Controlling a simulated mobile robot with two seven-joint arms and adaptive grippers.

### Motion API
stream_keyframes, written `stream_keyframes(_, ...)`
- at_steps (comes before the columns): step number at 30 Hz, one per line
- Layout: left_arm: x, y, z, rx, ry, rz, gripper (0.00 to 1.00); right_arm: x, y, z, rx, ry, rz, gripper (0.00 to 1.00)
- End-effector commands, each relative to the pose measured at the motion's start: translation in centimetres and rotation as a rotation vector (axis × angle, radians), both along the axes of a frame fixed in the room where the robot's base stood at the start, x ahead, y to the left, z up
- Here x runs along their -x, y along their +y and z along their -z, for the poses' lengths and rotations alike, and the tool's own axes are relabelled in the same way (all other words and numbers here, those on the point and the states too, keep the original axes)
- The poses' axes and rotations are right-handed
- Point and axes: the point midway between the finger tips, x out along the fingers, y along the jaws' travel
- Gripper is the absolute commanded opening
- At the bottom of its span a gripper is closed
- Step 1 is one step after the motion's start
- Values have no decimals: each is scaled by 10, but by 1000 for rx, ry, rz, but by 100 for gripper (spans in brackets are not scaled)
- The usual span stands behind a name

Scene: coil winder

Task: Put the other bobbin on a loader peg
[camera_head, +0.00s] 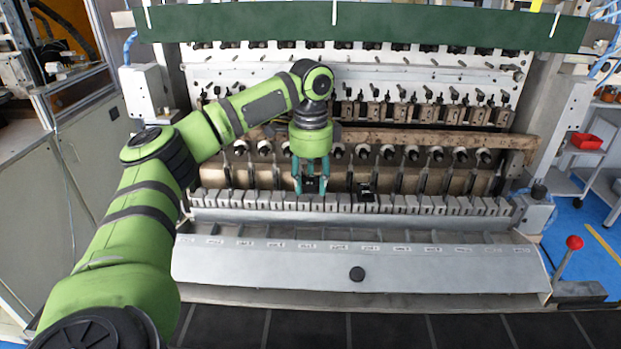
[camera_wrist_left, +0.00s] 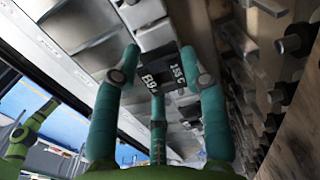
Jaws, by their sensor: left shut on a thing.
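My left gripper (camera_head: 311,187) reaches down from above to the row of grey blocks along the front of the coil winder. Its teal fingers are shut on a small dark bobbin (camera_head: 312,184). In the left wrist view the gripper (camera_wrist_left: 158,95) has its fingers around this bobbin (camera_wrist_left: 160,72), a black thing with white print. Whether the bobbin touches a peg is hidden by the fingers. A second black thing, which looks like a bobbin (camera_head: 365,189), sits on the grey loader row (camera_head: 430,204) to the right of the gripper. My right gripper is not in view.
Spindles (camera_head: 411,153) and a brown beam (camera_head: 420,139) lie close behind the gripper. A red-knobbed lever (camera_head: 574,243) stands at the right.

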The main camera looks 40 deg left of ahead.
Motion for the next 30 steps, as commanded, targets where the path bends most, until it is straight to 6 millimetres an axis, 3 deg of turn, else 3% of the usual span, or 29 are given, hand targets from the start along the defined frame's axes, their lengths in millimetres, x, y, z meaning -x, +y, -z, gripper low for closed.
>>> stream_keyframes(17, 0, 0, 18, -1, 1, -1, 30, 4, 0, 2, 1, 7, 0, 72)
stream_keyframes(18, 0, 0, 17, -1, 1, -1, 55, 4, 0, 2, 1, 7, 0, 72)
stream_keyframes(19, 0, 0, 17, -1, 1, -1, 67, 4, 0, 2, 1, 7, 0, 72)
stream_keyframes(20, 0, 0, 17, -1, 1, -1, 71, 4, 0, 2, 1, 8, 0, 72)
stream_keyframes(30, 0, 0, 16, 0, 0, -1, 71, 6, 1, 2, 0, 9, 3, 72)
